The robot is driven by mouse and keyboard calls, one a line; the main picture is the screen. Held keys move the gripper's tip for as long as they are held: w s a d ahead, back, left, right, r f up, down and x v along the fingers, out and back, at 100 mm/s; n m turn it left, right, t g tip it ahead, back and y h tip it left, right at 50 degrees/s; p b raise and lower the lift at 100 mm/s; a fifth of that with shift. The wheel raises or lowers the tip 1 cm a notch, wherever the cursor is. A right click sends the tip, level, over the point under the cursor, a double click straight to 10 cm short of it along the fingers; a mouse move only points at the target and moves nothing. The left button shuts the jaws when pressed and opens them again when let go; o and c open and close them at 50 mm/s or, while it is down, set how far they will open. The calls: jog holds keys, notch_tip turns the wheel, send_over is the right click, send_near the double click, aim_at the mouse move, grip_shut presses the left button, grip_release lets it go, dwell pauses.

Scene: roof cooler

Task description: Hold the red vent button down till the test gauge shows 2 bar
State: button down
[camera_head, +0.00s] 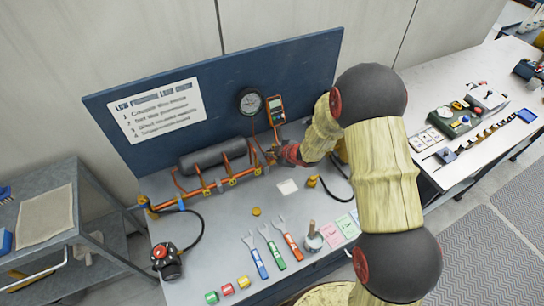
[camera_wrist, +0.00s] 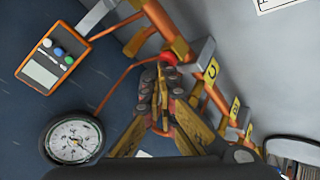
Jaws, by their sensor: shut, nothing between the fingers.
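A round black-rimmed dial gauge (camera_head: 250,101) is at the blue back panel; it also shows large in the wrist view (camera_wrist: 73,139). Its needle is visible, but I cannot read the value. My gripper (camera_head: 272,157) is at the right end of the orange pipework. In the wrist view its fingers (camera_wrist: 165,78) are shut and empty. A small red round piece (camera_wrist: 168,58), which looks like the vent button, is right at the fingertips, partly hidden by them. I cannot tell whether they touch it or whether it is pressed.
An orange handheld meter (camera_head: 276,110) is beside the gauge. The orange pipe (camera_wrist: 218,98) carries yellow tags. A grey cylinder (camera_head: 212,155) lies behind it. A red-topped black device (camera_head: 166,260) stands front left. Several coloured-handled tools (camera_head: 271,249) lie on the bench front.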

jog(key=shift+r+p, duration=0.8)
jog(key=shift+r, duration=0.1)
jog(key=shift+r, duration=0.1)
notch_tip(320, 180, up, 5)
jog(key=p, duration=0.4)
dwell(1.7)
